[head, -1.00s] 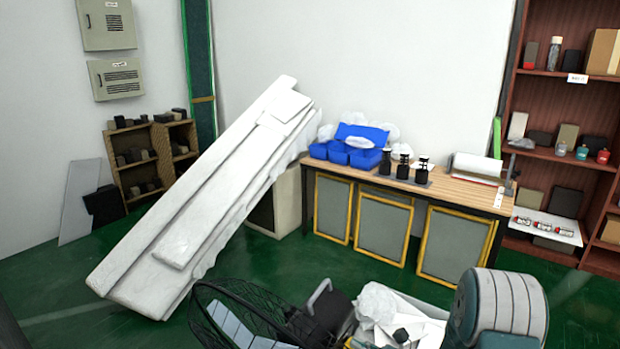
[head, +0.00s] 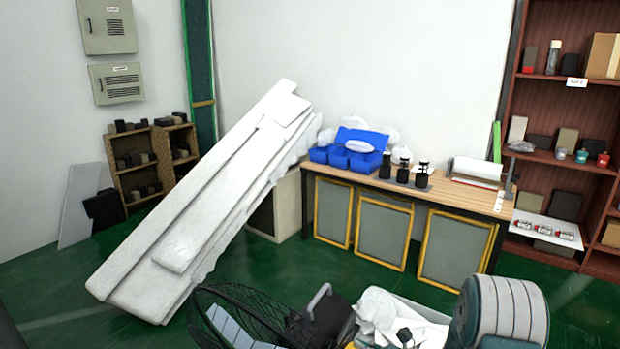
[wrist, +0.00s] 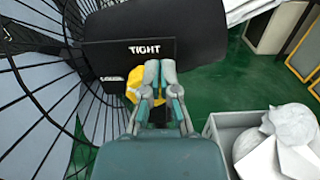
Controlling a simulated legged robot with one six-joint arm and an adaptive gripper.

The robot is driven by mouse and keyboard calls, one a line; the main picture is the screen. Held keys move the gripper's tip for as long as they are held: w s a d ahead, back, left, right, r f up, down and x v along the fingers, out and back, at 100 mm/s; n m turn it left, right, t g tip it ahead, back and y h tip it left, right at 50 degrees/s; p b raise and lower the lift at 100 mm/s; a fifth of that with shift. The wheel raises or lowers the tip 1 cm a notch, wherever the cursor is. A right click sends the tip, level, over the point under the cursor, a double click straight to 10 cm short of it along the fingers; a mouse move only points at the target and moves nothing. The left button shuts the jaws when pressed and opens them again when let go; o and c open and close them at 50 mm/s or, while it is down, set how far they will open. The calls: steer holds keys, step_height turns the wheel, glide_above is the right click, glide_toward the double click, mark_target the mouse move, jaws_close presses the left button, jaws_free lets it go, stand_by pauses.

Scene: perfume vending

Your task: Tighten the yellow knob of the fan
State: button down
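The fan (head: 240,318) is at the bottom of the head view, with a black wire cage and a dark motor housing (head: 318,318). In the wrist view, the housing (wrist: 200,28) carries the word "TIGHT" on a black plate (wrist: 130,57). The yellow knob (wrist: 133,85) shows below the plate, partly hidden by my gripper's left finger. My gripper (wrist: 159,68) has its two fingertips together just right of the knob's visible part, in front of the plate. I see nothing between the fingertips. Whether they touch the knob, I cannot tell. The head view does not show the fingertips clearly.
A pale bin (head: 425,310) with white bags stands right of the fan; it also shows in the wrist view (wrist: 222,128). A wooden table (head: 455,190) with blue trays (head: 345,155) is behind. A long white slab (head: 205,205) leans at the left. Green floor between is clear.

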steer(key=v, duration=0.6)
steer(key=shift+d+r, duration=0.15)
steer(key=shift+r, duration=0.2)
stand_by(0.3)
steer(key=shift+w, duration=0.1)
steer(key=w+a, duration=0.1)
steer(key=a, duration=0.6)
steer(key=shift+f, duration=0.25)
